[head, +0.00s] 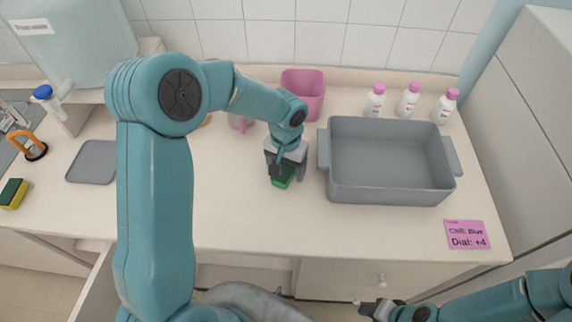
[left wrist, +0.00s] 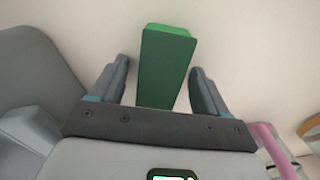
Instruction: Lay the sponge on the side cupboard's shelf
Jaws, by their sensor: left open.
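A yellow sponge with a dark green top (head: 13,193) lies at the far left of the counter, near the sink. My left gripper (head: 287,174) is well to the right of it, pointing down over a green block (head: 283,181). In the left wrist view the green block (left wrist: 166,65) stands between the open fingers of my left gripper (left wrist: 160,75), with a gap on both sides. My right gripper (head: 377,308) is low at the right, in front of the counter; its fingers are too small to read. I cannot tell which cupboard is the side cupboard.
A grey tub (head: 390,193) stands right of my left gripper. A pink bin (head: 305,88), a pink jug (head: 240,122) and several pink-capped bottles (head: 409,100) stand behind. A pink note (head: 466,235) lies at right. A tall white cabinet (head: 535,90) borders the counter. Its front middle is clear.

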